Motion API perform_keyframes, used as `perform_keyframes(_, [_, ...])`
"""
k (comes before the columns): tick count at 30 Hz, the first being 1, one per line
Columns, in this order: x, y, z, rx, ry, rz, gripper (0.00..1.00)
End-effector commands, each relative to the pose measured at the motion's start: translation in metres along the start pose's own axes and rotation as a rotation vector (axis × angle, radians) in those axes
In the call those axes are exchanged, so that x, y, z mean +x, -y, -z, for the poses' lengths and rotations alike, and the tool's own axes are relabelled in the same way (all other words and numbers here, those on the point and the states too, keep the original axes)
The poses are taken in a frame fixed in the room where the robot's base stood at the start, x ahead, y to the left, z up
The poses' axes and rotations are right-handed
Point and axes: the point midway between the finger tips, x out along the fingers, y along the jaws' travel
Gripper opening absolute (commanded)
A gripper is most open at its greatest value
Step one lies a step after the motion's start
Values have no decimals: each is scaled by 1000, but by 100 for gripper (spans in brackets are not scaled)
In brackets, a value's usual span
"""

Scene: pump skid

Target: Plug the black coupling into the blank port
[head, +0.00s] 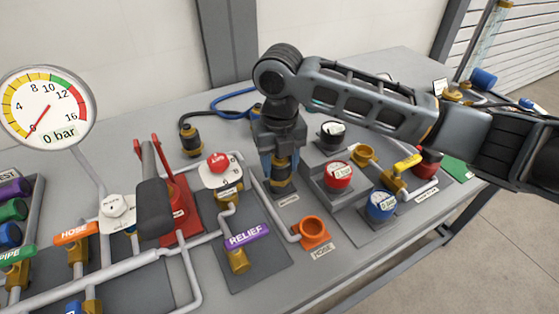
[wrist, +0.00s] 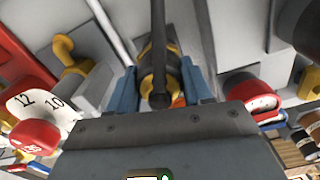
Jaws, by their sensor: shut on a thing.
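My gripper (head: 280,168) points down over the middle of the bench, its blue fingers closed on the black coupling (head: 281,176). The coupling is dark with a brass-yellow band. In the wrist view the coupling (wrist: 158,88) sits between both fingers, and a dark hose runs up from it. The held coupling stands over a small grey block with a label I cannot read. I cannot tell whether it touches or is seated in anything there. An orange open port (head: 313,230) faces up to the front right of my gripper. I cannot tell which port is the blank one.
Another black and brass coupling (head: 190,139) stands at the back left. The front bench edge is clear.

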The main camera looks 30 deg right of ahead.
Motion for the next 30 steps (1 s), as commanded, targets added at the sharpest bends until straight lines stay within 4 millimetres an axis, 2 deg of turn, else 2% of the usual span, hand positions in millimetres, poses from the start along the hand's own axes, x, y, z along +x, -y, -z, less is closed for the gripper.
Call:
perform_keyframes(14, [5,0,0,0,0,0,13])
perform_keyframes(15, [5,0,0,0,0,0,54])
perform_keyframes(23, [5,0,0,0,0,0,78])
perform_keyframes(30, [4,0,0,0,0,0,80])
